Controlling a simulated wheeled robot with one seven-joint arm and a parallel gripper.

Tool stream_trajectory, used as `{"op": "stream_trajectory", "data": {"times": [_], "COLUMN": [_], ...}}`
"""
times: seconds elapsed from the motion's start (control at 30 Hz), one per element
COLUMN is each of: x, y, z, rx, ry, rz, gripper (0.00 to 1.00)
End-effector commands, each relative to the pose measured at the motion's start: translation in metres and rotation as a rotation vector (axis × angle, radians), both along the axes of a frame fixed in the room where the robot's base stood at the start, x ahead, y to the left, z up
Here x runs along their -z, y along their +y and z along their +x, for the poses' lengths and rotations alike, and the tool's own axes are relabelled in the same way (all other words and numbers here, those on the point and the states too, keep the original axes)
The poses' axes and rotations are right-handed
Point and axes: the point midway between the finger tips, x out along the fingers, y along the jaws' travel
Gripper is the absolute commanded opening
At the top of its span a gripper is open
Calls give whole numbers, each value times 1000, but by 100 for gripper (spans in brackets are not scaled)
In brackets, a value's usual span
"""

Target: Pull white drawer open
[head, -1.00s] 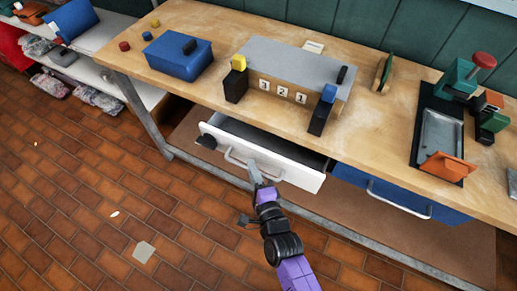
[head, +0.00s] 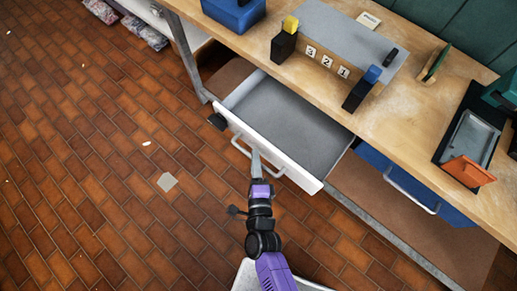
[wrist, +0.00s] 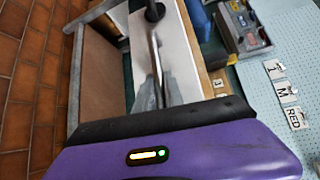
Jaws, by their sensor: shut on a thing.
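The white drawer (head: 287,162) hangs well out from under the workbench, and its grey inside looks empty. Its white front carries a bar handle (head: 240,150). My gripper (head: 256,165) is at the handle, shut on it near the middle of the drawer front. In the wrist view the fingers (wrist: 157,92) close around the handle bar (wrist: 156,50) against the white drawer front (wrist: 182,55). The exact contact is partly hidden by the fingers.
A blue drawer (head: 408,187) with a handle sits to the right, shut. The wooden workbench (head: 425,115) bears a blue box (head: 233,12), a grey board with number tags and an orange piece (head: 467,171). The brick floor (head: 110,180) in front is mostly clear, with small scraps.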

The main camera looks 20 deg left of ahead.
Motion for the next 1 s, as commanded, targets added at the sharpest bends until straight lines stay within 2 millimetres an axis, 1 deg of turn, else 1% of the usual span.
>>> {"op": "stream_trajectory", "data": {"times": [0.23,0.27,0.33,0.37,0.63,0.73,0.83,1.0], "x": [1,1,1,1,0,1,0,-2], "y": [-1,-1,-1,0,0,-1,-5,-16], "z": [-1,-1,0,0,0,-4,-13,-37], "rx": [1,1,1,0,0,-1,-1,-2], "ry": [3,3,3,2,1,3,3,4], "rz": [-1,-1,-1,0,0,1,1,1], "gripper": [0,18,32,34,34,34,34,34]}}
